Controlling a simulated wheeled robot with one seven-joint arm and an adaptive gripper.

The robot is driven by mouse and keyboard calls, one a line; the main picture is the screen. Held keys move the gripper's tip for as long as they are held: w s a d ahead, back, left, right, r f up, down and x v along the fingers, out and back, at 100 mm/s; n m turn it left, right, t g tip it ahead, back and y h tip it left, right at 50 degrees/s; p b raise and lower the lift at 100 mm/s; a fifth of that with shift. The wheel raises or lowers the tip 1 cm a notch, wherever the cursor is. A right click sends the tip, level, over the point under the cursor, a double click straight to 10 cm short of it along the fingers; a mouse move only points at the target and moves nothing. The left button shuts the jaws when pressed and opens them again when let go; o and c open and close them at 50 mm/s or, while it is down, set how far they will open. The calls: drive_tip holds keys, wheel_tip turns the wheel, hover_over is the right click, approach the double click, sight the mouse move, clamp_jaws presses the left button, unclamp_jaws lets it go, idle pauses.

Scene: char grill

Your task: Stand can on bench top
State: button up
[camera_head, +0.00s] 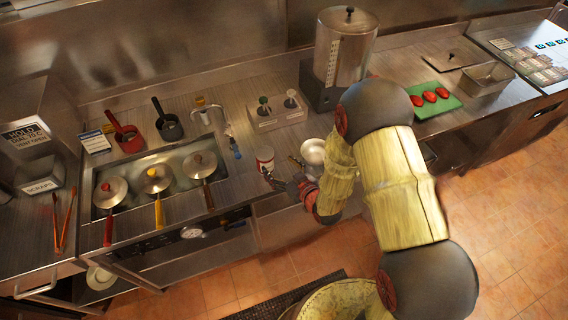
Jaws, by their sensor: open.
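A small can (265,156) with a white and red label stands upright on the steel bench top (243,190), right of the wells with lidded pots. My gripper (268,175) is at the front edge of the bench, just in front of and below the can. Its dark fingers are open and small in the picture. One finger looks close to the can's lower side, and I cannot tell whether it touches. My arm comes in from the right and hides part of the bench's front edge.
Lidded pots (200,165) are on the left, with handles towards the front. A steel dispenser (343,50) and a box with two knobs (276,115) stand behind. A green board (434,100) holds red pieces.

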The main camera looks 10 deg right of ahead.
drive_tip(key=w+d+r+h, duration=0.3)
drive_tip(key=d+r, duration=0.2)
drive_tip(key=r, duration=0.5)
drive_tip(key=s+d+r+m+g+h, duration=0.1)
drive_tip(key=s+d+r, duration=0.15)
drive_tip(key=r, duration=0.25)
drive_tip(key=s+d+r+m+g+h, duration=0.1)
drive_tip(key=s+d+r+m+h, duration=0.1)
drive_tip(key=d+r, duration=0.25)
drive_tip(key=s+r+g, duration=0.1)
drive_tip(key=s+r, duration=0.3)
drive_tip(key=s, duration=0.5)
drive_tip(key=s+d+r+m+g, duration=0.1)
drive_tip(key=s+r, duration=0.3)
drive_tip(key=s, duration=0.5)
drive_tip(key=s+d+r+m+g, duration=0.1)
drive_tip(key=s+r, duration=0.3)
drive_tip(key=s, duration=0.4)
drive_tip(key=shift+s+d+g, duration=0.2)
drive_tip(key=shift+s+g, duration=0.2)
drive_tip(key=shift+g, duration=0.5)
wheel_tip(320, 180, down, 16)
drive_tip(key=b, duration=1.6)
drive_tip(key=shift+c, duration=0.7)
